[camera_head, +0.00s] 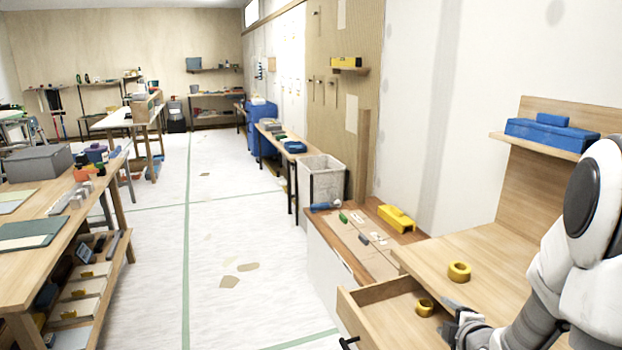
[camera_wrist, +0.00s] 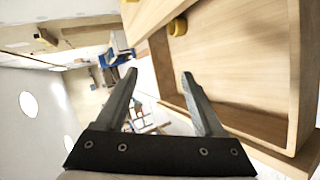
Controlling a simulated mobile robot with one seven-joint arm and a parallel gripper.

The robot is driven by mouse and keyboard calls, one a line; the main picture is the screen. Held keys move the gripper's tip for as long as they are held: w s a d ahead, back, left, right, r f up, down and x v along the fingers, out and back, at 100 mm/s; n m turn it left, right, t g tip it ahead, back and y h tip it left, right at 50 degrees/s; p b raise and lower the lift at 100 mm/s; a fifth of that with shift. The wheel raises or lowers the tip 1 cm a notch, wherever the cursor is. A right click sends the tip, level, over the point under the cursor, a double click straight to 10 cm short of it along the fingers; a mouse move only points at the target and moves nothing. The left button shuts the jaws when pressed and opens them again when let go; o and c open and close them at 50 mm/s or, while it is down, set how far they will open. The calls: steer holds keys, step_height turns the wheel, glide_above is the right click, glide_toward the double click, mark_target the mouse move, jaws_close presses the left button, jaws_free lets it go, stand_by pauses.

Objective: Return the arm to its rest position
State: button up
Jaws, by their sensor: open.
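My gripper (camera_head: 458,312) is at the lower right of the head view, beside the open drawer (camera_head: 385,319) of the wooden desk. In the wrist view my gripper (camera_wrist: 160,75) has its two fingers spread apart with nothing between them. My white and black arm reaches in from the right edge. A yellow tape roll (camera_head: 424,307) lies in the drawer, just left of my gripper. One yellow roll (camera_wrist: 177,26) also shows at the top of the wrist view. Part of the drawer is hidden behind my gripper.
A second yellow roll (camera_head: 459,271) sits on the desk top (camera_head: 490,252). A blue case (camera_head: 550,134) rests on the shelf above. A lower bench (camera_head: 350,245) holds a yellow box (camera_head: 397,218). The floor (camera_head: 230,290) at the left has open room.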

steer(key=s+a+r+m+g, duration=0.2)
steer(key=s+a+r+m, duration=0.35)
steer(key=s, duration=0.25)
steer(key=s+a+r+m+g+p, duration=0.1)
steer(key=s+a+r+m+g, duration=0.1)
steer(key=s+a+r+m, duration=0.5)
steer(key=s+a+r+m+g, duration=0.3)
steer(key=s+r+m, duration=0.15)
steer(key=s, duration=0.45)
step_height(320, 180, up, 17)
steer(key=n+p, duration=0.1)
steer(key=p, duration=1.6)
steer(key=shift+d+r+y+p, duration=0.2)
steer(key=shift+d+y+p, duration=0.05)
steer(key=shift+y+p, duration=0.05)
